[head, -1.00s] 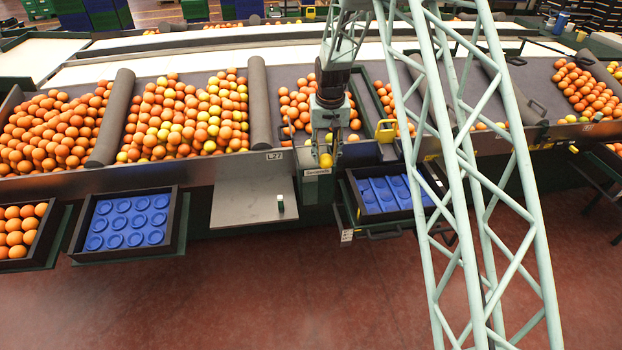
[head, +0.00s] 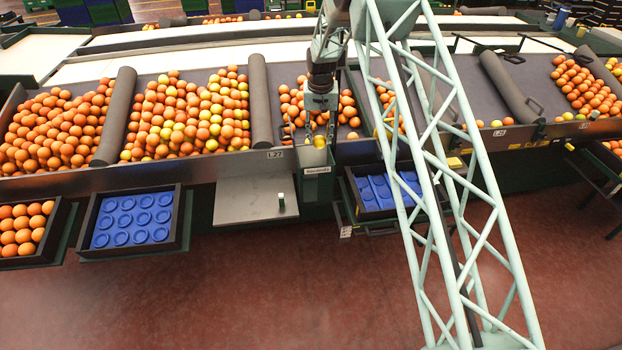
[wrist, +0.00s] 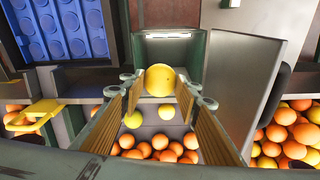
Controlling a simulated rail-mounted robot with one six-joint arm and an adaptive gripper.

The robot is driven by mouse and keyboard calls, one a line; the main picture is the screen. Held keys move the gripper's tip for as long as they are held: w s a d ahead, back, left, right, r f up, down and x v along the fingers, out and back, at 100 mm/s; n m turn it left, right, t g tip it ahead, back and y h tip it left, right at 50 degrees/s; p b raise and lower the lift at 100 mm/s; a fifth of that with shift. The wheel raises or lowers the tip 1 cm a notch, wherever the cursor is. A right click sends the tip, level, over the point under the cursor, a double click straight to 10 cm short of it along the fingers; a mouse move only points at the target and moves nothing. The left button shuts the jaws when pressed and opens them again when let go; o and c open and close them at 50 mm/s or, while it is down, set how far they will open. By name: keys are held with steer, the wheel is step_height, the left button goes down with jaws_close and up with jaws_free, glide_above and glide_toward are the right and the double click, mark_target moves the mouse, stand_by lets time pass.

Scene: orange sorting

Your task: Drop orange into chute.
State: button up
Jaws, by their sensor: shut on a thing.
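My gripper (head: 320,140) is shut on a yellow orange (head: 319,143) at the front edge of the sorting bench. In the wrist view my gripper (wrist: 159,84) has the orange (wrist: 160,73) between its fingertips. The chute (head: 317,170) is a small green-sided box with a label on the bench front, just below the gripper in the head view. In the wrist view the chute (wrist: 189,57) opens just beyond the orange, with a pale strip at its top. The height of the orange over the chute is hard to tell.
Behind the gripper lie loose oranges (head: 292,105) between grey dividers (head: 261,105). A grey shelf (head: 250,202) stands left of the chute, and a blue-lined tray (head: 376,192) right of it. Another blue tray (head: 132,218) and a filled crate (head: 28,228) are farther left.

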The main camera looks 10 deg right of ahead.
mark_target(319, 147)
steer(key=shift+f, duration=0.1)
steer(key=shift+f+b, duration=0.7)
steer(key=shift+f, duration=2.2)
steer(key=o, duration=1)
steer(key=shift+c, duration=0.2)
steer(key=shift+r, duration=0.1)
steer(key=shift+s+a+r, duration=0.1)
steer(key=shift+s+r, duration=0.15)
steer(key=shift+r, duration=1.7)
steer(key=shift+s+r, duration=0.25)
steer(key=shift+r, duration=1.7)
steer(key=shift+s+a+r, duration=0.1)
steer(key=shift+s+r, duration=0.15)
steer(key=shift+r, duration=1.7)
